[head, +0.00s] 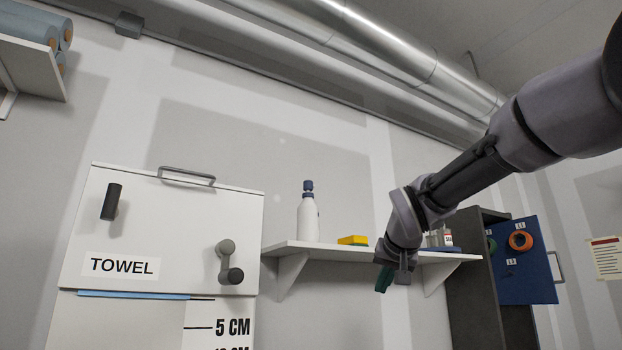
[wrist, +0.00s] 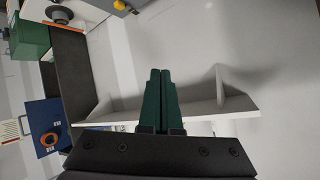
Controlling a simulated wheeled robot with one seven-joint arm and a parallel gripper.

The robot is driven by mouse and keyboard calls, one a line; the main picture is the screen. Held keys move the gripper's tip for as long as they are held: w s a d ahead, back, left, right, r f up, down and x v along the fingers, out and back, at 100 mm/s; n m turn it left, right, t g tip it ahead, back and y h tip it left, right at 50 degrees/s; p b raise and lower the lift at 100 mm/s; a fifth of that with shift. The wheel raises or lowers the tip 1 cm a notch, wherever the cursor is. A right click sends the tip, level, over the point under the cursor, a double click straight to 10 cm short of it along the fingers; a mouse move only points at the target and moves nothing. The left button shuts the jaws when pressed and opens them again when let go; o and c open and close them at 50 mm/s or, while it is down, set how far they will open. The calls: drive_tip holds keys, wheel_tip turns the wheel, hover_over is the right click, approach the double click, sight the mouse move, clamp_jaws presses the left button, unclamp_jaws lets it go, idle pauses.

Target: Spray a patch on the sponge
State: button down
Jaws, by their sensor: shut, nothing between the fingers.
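A white spray bottle (head: 308,215) with a dark blue head stands upright on the white wall shelf (head: 330,252) in the head view. A yellow sponge (head: 352,240) with a green underside lies on the shelf to the right of the bottle. My gripper (head: 384,280) hangs in front of the shelf's front edge, right of the sponge and apart from it. In the wrist view its green fingers (wrist: 160,78) are together and empty, in front of the shelf (wrist: 190,112). I cannot make out the bottle or the sponge in the wrist view.
Small bottles (head: 440,238) stand on the shelf's right part, just behind my arm. A towel dispenser (head: 160,232) with a handle and knobs is at the left. A dark cabinet (head: 470,285) with an open blue door (head: 527,272) stands at the right.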

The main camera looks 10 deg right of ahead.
drive_tip(key=w+r+n+t, duration=0.1)
drive_tip(key=w+r+t, duration=0.3)
drive_tip(key=r, duration=0.5)
drive_tip(key=w+r+t, duration=0.1)
drive_tip(key=w+r, duration=0.6)
drive_tip(key=r, duration=0.2)
drive_tip(key=w+a+r+n+t+y, duration=0.2)
drive_tip(key=w+a+r+n+y, duration=0.1)
drive_tip(key=r, duration=0.6)
drive_tip(key=w+a+r+n+t+y, duration=0.2)
drive_tip(key=w+a+r+n+y, duration=0.1)
drive_tip(key=r, duration=0.6)
drive_tip(key=shift+w+a+n+y, duration=0.25)
drive_tip(key=shift+a+n+y, duration=0.55)
drive_tip(key=shift+a+y, duration=0.15)
wheel_tip(320, 180, up, 3)
hover_over(308, 186)
drive_tip(key=shift+s+d+f, duration=0.15)
drive_tip(key=shift+f, duration=0.45)
drive_tip(key=shift+s+d+f, duration=0.15)
drive_tip(key=shift+f, duration=0.5)
drive_tip(key=shift+s+d+f, duration=0.15)
drive_tip(key=shift+f, duration=0.45)
drive_tip(key=shift+f, duration=0.1)
